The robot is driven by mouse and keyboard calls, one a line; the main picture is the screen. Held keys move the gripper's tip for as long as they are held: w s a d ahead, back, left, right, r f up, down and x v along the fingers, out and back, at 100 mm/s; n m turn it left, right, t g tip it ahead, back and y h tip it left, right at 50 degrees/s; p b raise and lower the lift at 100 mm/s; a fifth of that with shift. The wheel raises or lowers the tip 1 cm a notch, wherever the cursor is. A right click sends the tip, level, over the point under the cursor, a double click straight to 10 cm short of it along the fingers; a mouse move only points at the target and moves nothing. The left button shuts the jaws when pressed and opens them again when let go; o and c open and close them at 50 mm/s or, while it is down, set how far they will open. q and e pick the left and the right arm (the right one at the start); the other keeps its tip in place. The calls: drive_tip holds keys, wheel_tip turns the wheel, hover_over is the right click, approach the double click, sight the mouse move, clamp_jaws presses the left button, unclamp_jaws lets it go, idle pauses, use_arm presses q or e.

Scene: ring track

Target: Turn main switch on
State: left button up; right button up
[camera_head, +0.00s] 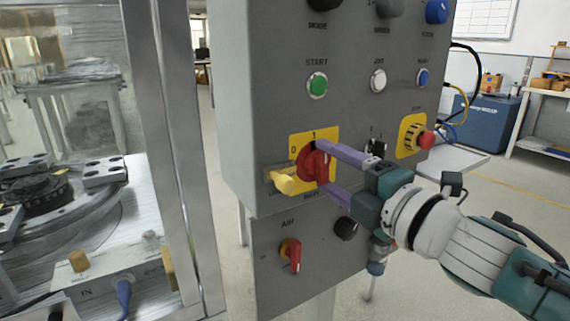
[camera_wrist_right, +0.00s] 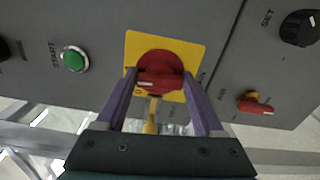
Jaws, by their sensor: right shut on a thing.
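The main switch is a red rotary knob (camera_head: 314,163) on a yellow plate (camera_head: 331,148) marked 0 and 1, on the grey control panel (camera_head: 260,110). It also shows in the right wrist view (camera_wrist_right: 160,70), with its handle bar lying level across the picture. My right gripper (camera_head: 318,165) has its purple fingers on either side of the red knob and is shut on it. A yellow padlock-like piece (camera_head: 284,182) sticks out at the knob's lower left. In the right wrist view it hangs between the fingers (camera_wrist_right: 152,115). My left gripper is not in view.
A green START button (camera_head: 317,85) sits above the switch. A red emergency button (camera_head: 426,140) on a yellow plate is to the right. A smaller red AIR knob (camera_head: 292,254) is below. A glass-walled machine with a metal frame (camera_head: 180,150) stands at left.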

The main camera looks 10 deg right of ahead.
drive_tip(key=shift+m, duration=0.7)
drive_tip(key=o, duration=1.4)
drive_tip(key=shift+s, duration=0.1)
drive_tip(key=p+v, duration=0.1)
drive_tip(key=v, duration=0.8)
drive_tip(key=shift+s+d, duration=0.15)
drive_tip(key=shift+s, duration=0.2)
drive_tip(key=shift+r+p, duration=0.1)
drive_tip(key=shift+p, duration=0.2)
